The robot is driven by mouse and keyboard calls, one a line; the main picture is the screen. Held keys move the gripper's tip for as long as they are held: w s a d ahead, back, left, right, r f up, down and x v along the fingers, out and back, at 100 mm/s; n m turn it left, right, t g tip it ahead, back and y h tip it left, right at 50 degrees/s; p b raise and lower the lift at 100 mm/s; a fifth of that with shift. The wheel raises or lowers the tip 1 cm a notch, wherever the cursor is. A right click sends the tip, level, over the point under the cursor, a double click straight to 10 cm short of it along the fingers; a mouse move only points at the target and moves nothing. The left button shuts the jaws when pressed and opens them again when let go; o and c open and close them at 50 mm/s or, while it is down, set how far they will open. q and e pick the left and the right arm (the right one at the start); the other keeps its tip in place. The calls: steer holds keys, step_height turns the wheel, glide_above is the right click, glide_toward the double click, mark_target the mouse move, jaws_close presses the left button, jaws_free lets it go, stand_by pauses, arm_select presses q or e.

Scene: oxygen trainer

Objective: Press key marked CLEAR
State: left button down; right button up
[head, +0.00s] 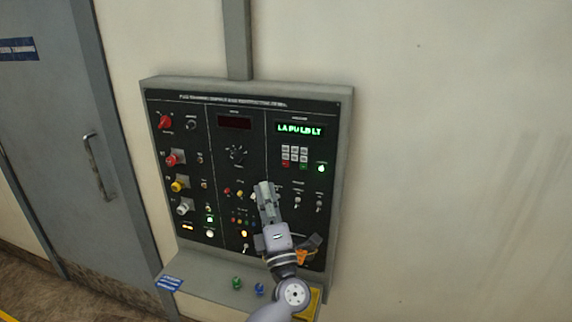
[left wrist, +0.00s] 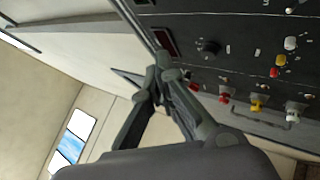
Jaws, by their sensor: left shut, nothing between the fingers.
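A dark control panel (head: 218,150) in a grey frame hangs on the wall. Its right section has a green lit display (head: 300,129) and below it a small keypad (head: 294,155) of white keys with a red and a green key in the bottom row. The key labels are too small to read, so I cannot tell which is CLEAR. My left gripper (head: 264,188) is shut and empty, in front of the panel below and left of the keypad. In the left wrist view the closed fingertips (left wrist: 160,62) are beside the panel (left wrist: 240,45); the keypad is not visible there.
A green lit button (head: 321,168) is right of the keypad. Red, yellow and white connectors (head: 178,185) line the panel's left. A shelf (head: 205,284) juts out below, with green and blue fittings (head: 237,283). A grey door (head: 60,140) stands left; the wall right is bare.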

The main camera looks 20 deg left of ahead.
mark_target(286, 163)
arm_select(q)
steer(key=shift+w+d+b, duration=0.15)
steer(key=shift+w+b, duration=2.6)
steer(key=shift+w, duration=1.65)
steer(key=shift+w+b, duration=0.4)
steer(key=shift+w+b, duration=0.3)
steer(key=shift+b, duration=0.05)
steer(key=shift+s+p, duration=0.4)
steer(key=shift+s, duration=0.35)
